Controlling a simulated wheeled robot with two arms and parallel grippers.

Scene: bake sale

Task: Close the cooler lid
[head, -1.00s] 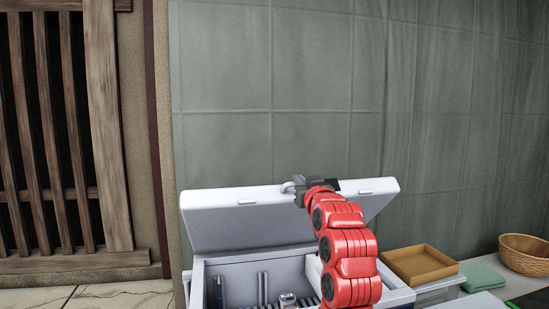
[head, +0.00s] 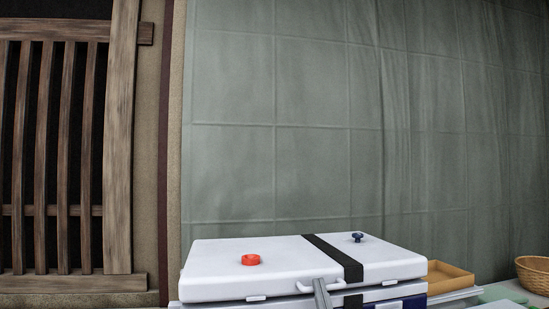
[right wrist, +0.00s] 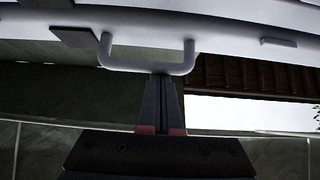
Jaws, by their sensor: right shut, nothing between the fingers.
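The white cooler lid (head: 225,268) lies down over the cooler body (head: 412,300) in the head view, its top nearly level. A dark strap, a red cap and a dark blue knob are on its top. I cannot tell whether its rim is seated all the way. The white lid handle (head: 305,287) is on the front edge and also shows in the right wrist view (right wrist: 125,66). My right gripper (head: 320,284) is shut and empty, its fingertips (right wrist: 161,77) at the handle's bar; contact is unclear. My left gripper is not in view.
A tan box (head: 448,279) and a woven basket (head: 533,273) stand to the right of the cooler. A green curtain (head: 300,130) hangs behind it and a wooden lattice (head: 60,160) stands at the left. The space above the lid is clear.

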